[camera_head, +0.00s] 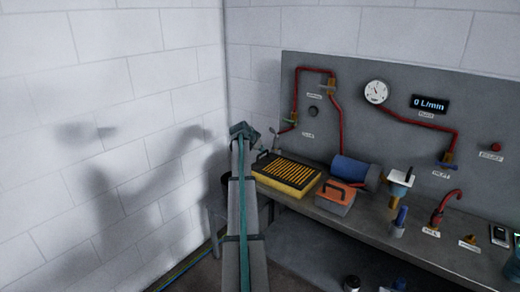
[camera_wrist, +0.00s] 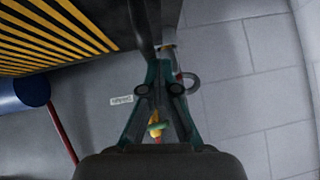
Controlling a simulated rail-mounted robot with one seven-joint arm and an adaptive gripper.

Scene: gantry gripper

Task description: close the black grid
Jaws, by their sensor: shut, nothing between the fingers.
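The black grid (camera_head: 287,172) lies over the top of a yellow box (camera_head: 283,188) on the bench, with yellow showing through its slots. In the wrist view the grid (camera_wrist: 55,35) fills the upper left as black and yellow stripes. A dark bar (camera_wrist: 143,28), perhaps its handle, runs down beside it toward my fingertips. My gripper (camera_head: 244,131) is at the left end of the grid, close to the wall corner. In the wrist view my gripper (camera_wrist: 160,64) has its green fingers together and empty. I cannot tell whether it touches the bar.
An orange-and-grey box (camera_head: 336,194) and a blue cylinder (camera_head: 351,169) stand right of the grid on the grey bench (camera_head: 400,240). Red pipes (camera_head: 340,120) with valves run on the grey panel behind. The white wall (camera_head: 110,110) is close on the left.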

